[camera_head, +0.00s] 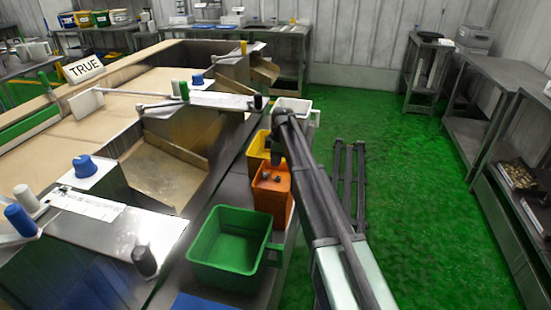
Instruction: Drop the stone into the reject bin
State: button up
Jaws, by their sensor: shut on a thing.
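My gripper (271,174) points down at the end of my arm, over the orange bin (274,203) in the row of bins. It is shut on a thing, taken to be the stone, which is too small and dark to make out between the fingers. I cannot tell how high the fingertips are above the orange bin. The row also holds a green bin (215,255) in front, a yellow bin (255,145) partly hidden by my arm, and a white bin (305,108) at the back. No label shows which one is the reject bin.
Dark rails (348,180) lie on the green floor to the right. Metal tables (490,75) line the right side.

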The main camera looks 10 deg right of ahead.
notch_tip(320, 180, down, 4)
jog(key=b, duration=0.2)
jog(key=shift+b, duration=0.35)
jog(key=shift+r, duration=0.1)
jog(key=o, duration=1)
jog(key=shift+r, duration=0.15)
jog(key=r+p, duration=0.3)
jog(key=d+r+p, duration=0.1)
jog(key=r+p, duration=0.6)
jog(key=p, duration=0.1)
jog(key=shift+d+r, duration=0.25)
jog(key=shift+d, duration=0.1)
